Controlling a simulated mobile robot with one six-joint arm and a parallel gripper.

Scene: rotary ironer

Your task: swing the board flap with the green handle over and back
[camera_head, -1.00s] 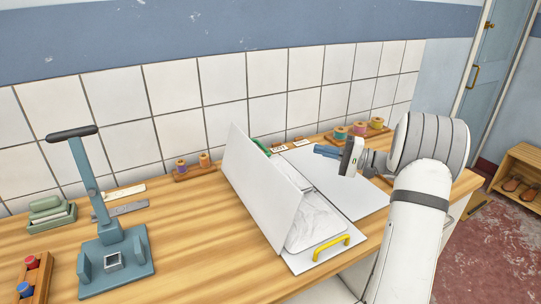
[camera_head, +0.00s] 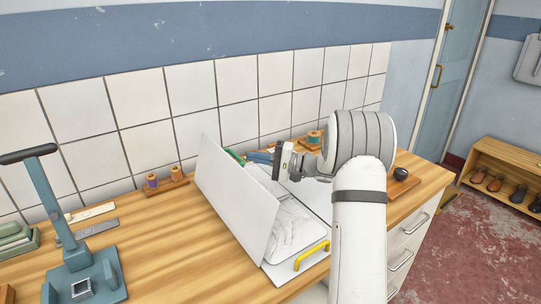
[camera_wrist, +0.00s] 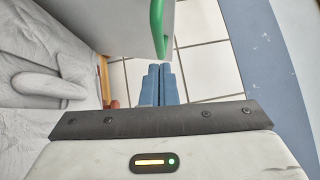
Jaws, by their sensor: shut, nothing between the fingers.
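The white board flap (camera_head: 235,200) stands raised and tilted at the left side of the folding board on the bench. Its green handle (camera_head: 235,157) shows behind its far upper edge, mostly hidden by the flap. My gripper (camera_head: 259,157) is just right of the green handle, fingers shut with nothing between them. In the wrist view the flap (camera_wrist: 120,22) is at the top, and its green handle (camera_wrist: 157,28) curves down close to the blue fingertips (camera_wrist: 158,72). Whether they touch I cannot tell.
A pale folded garment (camera_head: 296,228) lies on the board's middle. A front flap with a yellow handle (camera_head: 312,256) lies flat. A blue lever press (camera_head: 80,270) stands at left. Thread spools (camera_head: 166,182) sit by the tiled wall. Bare wood is left of the flap.

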